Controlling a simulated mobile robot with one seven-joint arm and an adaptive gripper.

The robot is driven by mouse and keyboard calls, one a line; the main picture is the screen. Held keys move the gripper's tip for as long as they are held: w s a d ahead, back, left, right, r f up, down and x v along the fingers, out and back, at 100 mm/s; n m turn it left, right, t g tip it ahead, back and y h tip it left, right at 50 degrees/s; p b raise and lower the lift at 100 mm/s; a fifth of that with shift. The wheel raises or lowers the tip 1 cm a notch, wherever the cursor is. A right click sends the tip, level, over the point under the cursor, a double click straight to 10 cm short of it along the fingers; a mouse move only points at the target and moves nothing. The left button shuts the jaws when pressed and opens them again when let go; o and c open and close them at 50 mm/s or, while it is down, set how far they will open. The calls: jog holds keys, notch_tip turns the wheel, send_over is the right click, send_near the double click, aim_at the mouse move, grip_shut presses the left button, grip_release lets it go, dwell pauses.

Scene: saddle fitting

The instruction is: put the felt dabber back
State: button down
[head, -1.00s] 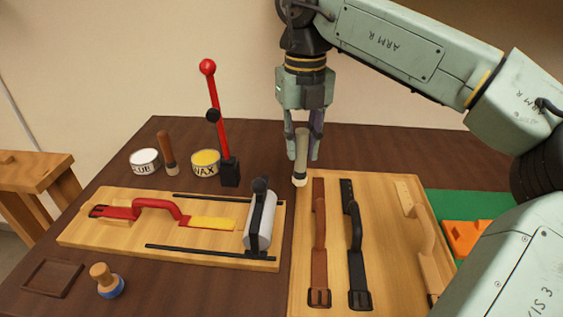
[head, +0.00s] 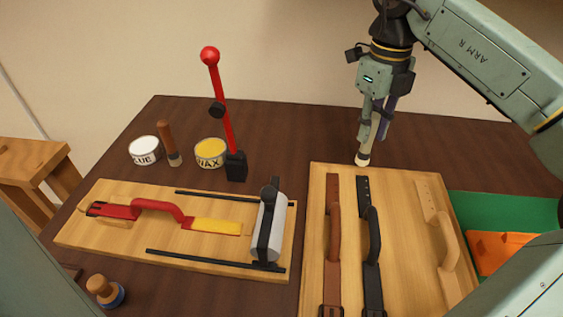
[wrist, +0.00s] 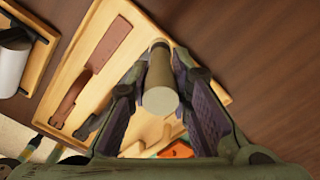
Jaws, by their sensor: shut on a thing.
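My gripper (head: 372,138) is shut on a pale, stick-like tool with a light tip, which I take to be the felt dabber (head: 362,158). It hangs tip down at the back edge of the large wooden board (head: 318,190). I cannot tell whether the tip touches anything. In the wrist view the dabber (wrist: 160,90) sits between both fingers (wrist: 165,100), its round handle end towards the camera. The fingers hide part of its shaft in the head view.
The board carries a brown strap (head: 334,235), a black strap (head: 372,250) and a wooden handle (head: 448,240). Left are a glue tin (head: 144,150), a brown-handled brush (head: 168,140), a wax tin (head: 210,153), a red lever (head: 222,100) and a blue-based knob (head: 105,290). Dark table behind is clear.

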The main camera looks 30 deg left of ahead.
jog(key=shift+w+d, duration=0.15)
jog(key=shift+d, duration=0.15)
jog(key=s+a+f+b, duration=0.1)
jog(key=s+a, duration=0.1)
jog(key=a, duration=0.3)
jog(key=s+a+f+b, duration=0.1)
jog(key=s+a, duration=0.2)
jog(key=a, duration=0.2)
jog(key=s+a+f+b, duration=0.1)
jog(key=s+a+f, duration=0.1)
jog(key=a, duration=0.4)
jog(key=shift+s+a+b, duration=0.1)
jog(key=shift+s+b, duration=0.2)
jog(key=shift+s, duration=0.1)
jog(key=shift+r, duration=0.2)
jog(key=shift+f, duration=0.1)
jog(key=c, duration=1.9)
grip_release()
jog(key=shift+f, duration=0.15)
jog(key=o, duration=0.4)
jog(key=shift+o, duration=0.2)
